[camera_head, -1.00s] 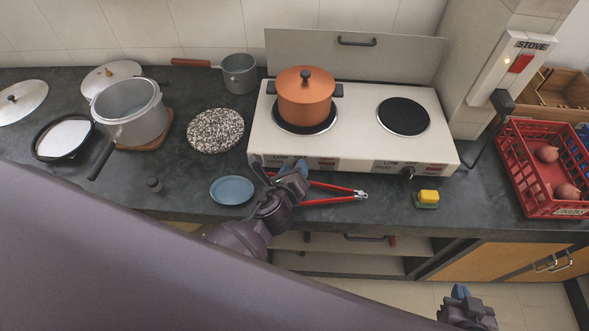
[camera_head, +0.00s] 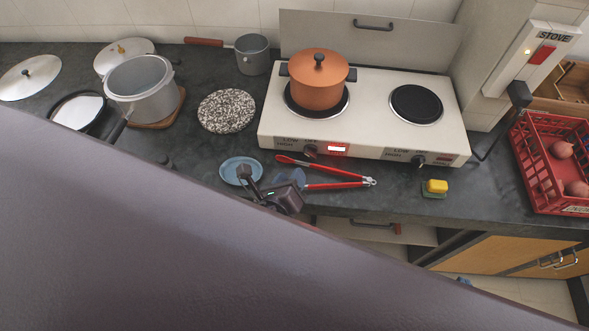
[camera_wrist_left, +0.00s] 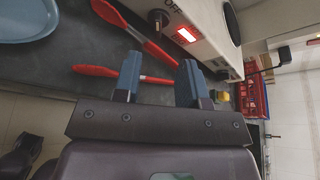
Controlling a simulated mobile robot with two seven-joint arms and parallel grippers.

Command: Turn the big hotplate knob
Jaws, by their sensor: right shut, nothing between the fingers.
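The stove (camera_head: 372,112) has two hotplates and two front knobs. The larger left hotplate (camera_head: 292,110) carries an orange lidded pot. Its knob (camera_head: 311,151) is on the left of the front panel, beside a brightly lit lamp (camera_head: 337,149). The knob (camera_wrist_left: 157,19) and the lit lamp (camera_wrist_left: 186,35) also show in the left wrist view. My left gripper (camera_head: 272,178) is in front of and below the knob, apart from it. In the left wrist view its fingers (camera_wrist_left: 161,65) are open and empty. Only a blue tip of my right gripper (camera_head: 465,281) shows, low at the right.
Red-handled tongs (camera_head: 330,185) and a blue plate (camera_head: 240,171) lie near my left gripper. A yellow sponge (camera_head: 436,188) lies right of the tongs. The smaller hotplate (camera_head: 416,103) is bare, with its knob (camera_head: 418,160) below. A red crate (camera_head: 530,180) stands at the right.

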